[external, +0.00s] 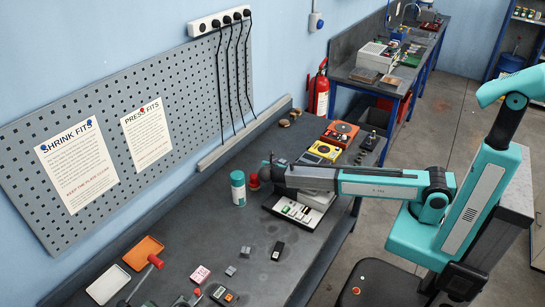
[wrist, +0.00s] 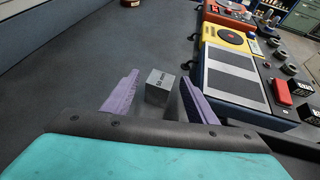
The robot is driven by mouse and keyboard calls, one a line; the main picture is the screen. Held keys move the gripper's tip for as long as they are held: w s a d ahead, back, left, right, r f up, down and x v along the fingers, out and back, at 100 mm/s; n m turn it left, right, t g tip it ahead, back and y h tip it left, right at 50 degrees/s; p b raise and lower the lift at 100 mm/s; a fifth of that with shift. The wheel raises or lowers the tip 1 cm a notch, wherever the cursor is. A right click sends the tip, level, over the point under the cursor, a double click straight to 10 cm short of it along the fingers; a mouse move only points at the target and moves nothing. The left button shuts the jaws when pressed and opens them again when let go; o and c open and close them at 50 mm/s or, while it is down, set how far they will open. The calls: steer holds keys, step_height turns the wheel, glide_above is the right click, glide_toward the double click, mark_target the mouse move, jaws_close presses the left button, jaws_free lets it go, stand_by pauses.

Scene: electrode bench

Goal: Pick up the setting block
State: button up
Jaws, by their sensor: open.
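A small grey metal block (wrist: 159,86) with dark lettering too small to read stands on the dark bench top in the wrist view. I take it as the setting block. My gripper (wrist: 160,96) is open, and its two purple fingers stand to the left and right of the block, with a gap visible on the left. Whether the right finger touches it I cannot tell. In the external view my gripper (external: 270,172) is low over the bench beside the grey-topped instrument, and the block there is hidden behind it.
The instrument (wrist: 238,70) stands close on the right, with yellow (wrist: 232,38) and orange (wrist: 232,12) devices beyond. A teal canister (external: 238,188) and red object (external: 253,180) stand near my gripper. Other small grey blocks (external: 245,251) lie nearer the front.

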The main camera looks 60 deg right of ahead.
steer(key=shift+d+f, duration=0.2)
steer(key=shift+d, duration=0.1)
stand_by(0.4)
jaws_close()
